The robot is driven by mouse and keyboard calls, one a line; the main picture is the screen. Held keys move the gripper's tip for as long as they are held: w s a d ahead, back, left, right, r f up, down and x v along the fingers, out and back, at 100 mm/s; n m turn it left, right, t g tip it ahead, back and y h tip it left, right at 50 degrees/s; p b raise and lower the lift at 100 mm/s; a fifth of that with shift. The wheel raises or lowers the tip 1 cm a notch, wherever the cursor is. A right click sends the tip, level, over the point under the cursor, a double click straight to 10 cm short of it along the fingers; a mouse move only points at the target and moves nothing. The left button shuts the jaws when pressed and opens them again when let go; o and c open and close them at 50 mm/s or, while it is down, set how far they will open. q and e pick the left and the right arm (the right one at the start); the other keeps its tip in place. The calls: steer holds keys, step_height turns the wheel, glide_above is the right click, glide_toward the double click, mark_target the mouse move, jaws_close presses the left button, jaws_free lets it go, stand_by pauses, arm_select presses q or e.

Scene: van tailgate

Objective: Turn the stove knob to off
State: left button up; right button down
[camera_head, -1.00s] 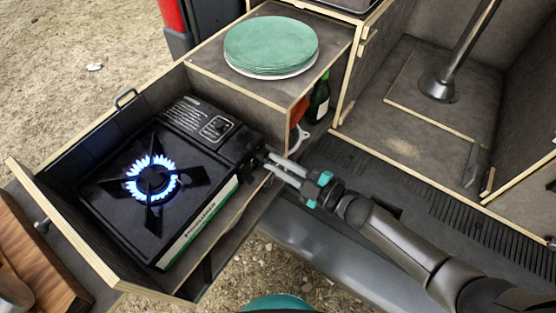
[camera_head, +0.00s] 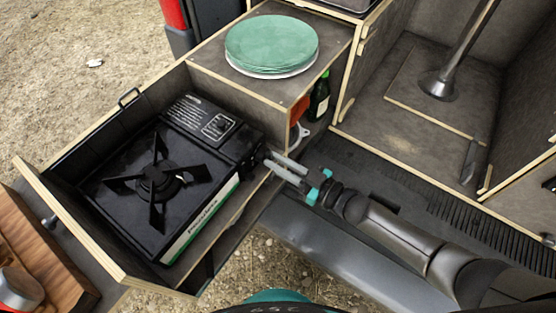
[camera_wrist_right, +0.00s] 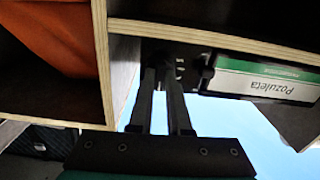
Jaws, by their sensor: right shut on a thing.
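The black camping stove (camera_head: 165,180) sits in the pulled-out wooden drawer, and its burner (camera_head: 157,183) shows no flame. The stove's knob is at its right end, mostly hidden by my fingers in the head view. In the right wrist view the dark knob (camera_wrist_right: 178,68) shows at the fingertips, beside the stove's green and white label (camera_wrist_right: 265,80). My right gripper (camera_head: 270,160) reaches in from the right and is shut on the knob; it also shows in the right wrist view (camera_wrist_right: 165,78). My left gripper is not in view.
Green plates (camera_head: 271,45) are stacked on the wooden box behind the stove. A dark green bottle (camera_head: 319,97) stands in the compartment under it. The drawer's wooden front panel (camera_head: 75,230) rises at the left. A wooden board (camera_head: 35,255) lies at the lower left.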

steer(key=shift+m, duration=0.3)
steer(key=c, duration=0.9)
jaws_free()
steer(key=shift+o, duration=0.2)
steer(key=v, duration=1.5)
steer(key=shift+p, duration=0.35)
steer(key=shift+d, duration=0.15)
steer(key=s+d+f+m+h, duration=0.1)
steer(key=d+f+m+h, duration=0.3)
steer(key=f, duration=0.6)
steer(key=s+d+f+m+h, duration=0.1)
steer(key=d+f+h, duration=0.2)
steer(key=f+h, duration=0.45)
steer(key=s+f+g, duration=0.1)
steer(key=s+f, duration=0.2)
steer(key=s+f+m+g+h, duration=0.1)
steer(key=s+f, duration=0.2)
steer(key=s+d+f+m+g+h, duration=0.1)
steer(key=s+f+g, duration=0.1)
steer(key=s+f, duration=0.2)
steer(key=shift+b, duration=0.3)
steer(key=s+a+f+g, duration=0.1)
steer(key=s+f+g, duration=0.1)
steer(key=s, duration=0.6)
steer(key=s+a+f+m+g+h, duration=0.1)
steer(key=s+f+g, duration=0.2)
steer(key=s, duration=0.4)
steer(key=shift+s+a+f+g, duration=0.15)
steer(key=shift+s+a+g, duration=0.15)
steer(key=shift+s, duration=0.1)
